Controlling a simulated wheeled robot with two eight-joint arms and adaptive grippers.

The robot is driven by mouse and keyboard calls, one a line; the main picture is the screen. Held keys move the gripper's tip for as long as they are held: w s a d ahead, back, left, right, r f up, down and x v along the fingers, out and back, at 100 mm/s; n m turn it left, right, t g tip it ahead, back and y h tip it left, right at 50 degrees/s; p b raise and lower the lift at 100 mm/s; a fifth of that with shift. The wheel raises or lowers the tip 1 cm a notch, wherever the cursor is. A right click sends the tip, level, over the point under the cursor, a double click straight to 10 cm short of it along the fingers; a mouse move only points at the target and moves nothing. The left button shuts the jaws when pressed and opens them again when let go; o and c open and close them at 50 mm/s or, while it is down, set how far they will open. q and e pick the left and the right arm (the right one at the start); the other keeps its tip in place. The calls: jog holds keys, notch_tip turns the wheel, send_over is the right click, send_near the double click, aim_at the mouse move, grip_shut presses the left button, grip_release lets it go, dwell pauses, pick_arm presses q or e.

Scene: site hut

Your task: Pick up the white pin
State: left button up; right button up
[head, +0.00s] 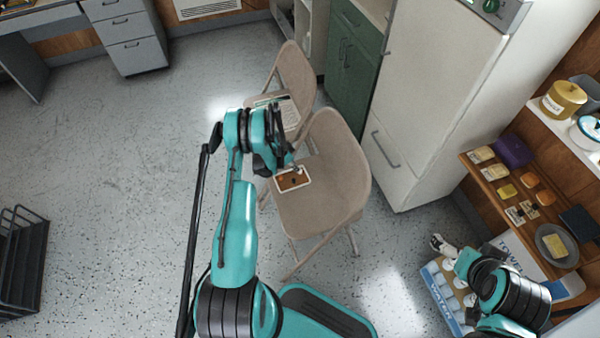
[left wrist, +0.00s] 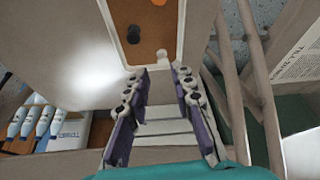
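A small brown board with a white rim (head: 292,180) lies on the seat of the nearer beige folding chair (head: 325,195). In the left wrist view, the white pin (left wrist: 161,54) stands at the near end of the board (left wrist: 150,28), with a black pin (left wrist: 133,33) and an orange pin (left wrist: 158,2) further along. My left gripper (left wrist: 160,72) is open, its fingers on either side of an empty gap. The white pin is just ahead of the fingertips, in line with the gap. My right gripper (head: 441,244) is at the lower right; its opening is unclear.
A second folding chair (head: 294,72) with a printed sheet (head: 285,108) stands behind. A white fridge (head: 435,90) and green cabinet (head: 352,65) are close to the right. A shelf (head: 490,178) with several small items is further right. Floor at left is mostly clear.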

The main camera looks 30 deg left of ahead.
pick_arm(q)
jog(key=b+x, duration=0.3)
jog(key=x, duration=0.3)
jog(key=shift+w+f, duration=0.15)
jog(key=shift+w, duration=0.1)
jog(key=c, duration=0.5)
